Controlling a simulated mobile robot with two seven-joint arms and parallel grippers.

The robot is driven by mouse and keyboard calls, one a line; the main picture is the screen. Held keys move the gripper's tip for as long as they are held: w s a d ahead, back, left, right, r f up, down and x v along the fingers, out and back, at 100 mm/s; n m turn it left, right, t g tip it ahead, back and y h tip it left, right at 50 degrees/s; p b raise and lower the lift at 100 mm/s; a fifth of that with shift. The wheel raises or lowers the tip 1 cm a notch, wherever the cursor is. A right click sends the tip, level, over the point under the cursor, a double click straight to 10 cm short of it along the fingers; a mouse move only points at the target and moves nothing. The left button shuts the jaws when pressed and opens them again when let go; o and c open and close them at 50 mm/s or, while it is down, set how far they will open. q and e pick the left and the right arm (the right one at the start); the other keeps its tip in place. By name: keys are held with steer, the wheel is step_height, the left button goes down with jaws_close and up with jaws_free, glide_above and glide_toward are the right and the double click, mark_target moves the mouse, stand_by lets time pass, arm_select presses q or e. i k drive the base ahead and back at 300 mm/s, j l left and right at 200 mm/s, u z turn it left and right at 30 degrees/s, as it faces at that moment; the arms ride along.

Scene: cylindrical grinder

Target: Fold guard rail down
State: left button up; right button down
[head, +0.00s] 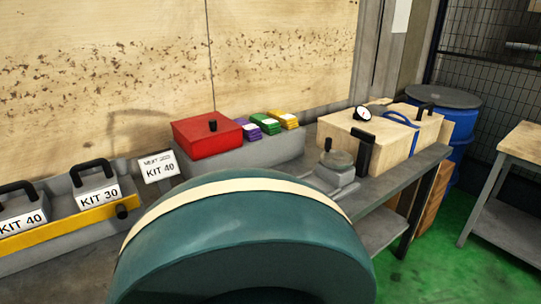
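A yellow rail (68,224), which looks like the guard rail, runs along the front of a grey tray at the left in the head view. A black knob (122,211) sits at its right end. The rail stands in front of two kit boxes, KIT 40 (24,212) and KIT 30 (97,191), each with a black handle. The rail's left end is cut off by the picture edge. Neither of my grippers shows, so I see no contact with the rail.
A large teal rounded body (240,245) with a cream band fills the lower middle. A NEXT JOB KIT 40 sign (159,166), red box (207,132) and wooden box (363,139) stand behind it. A blue drum (456,125) is at right. Green floor (470,270) is clear.

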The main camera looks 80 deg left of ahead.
mark_target(120, 208)
steer(key=u, duration=4.35)
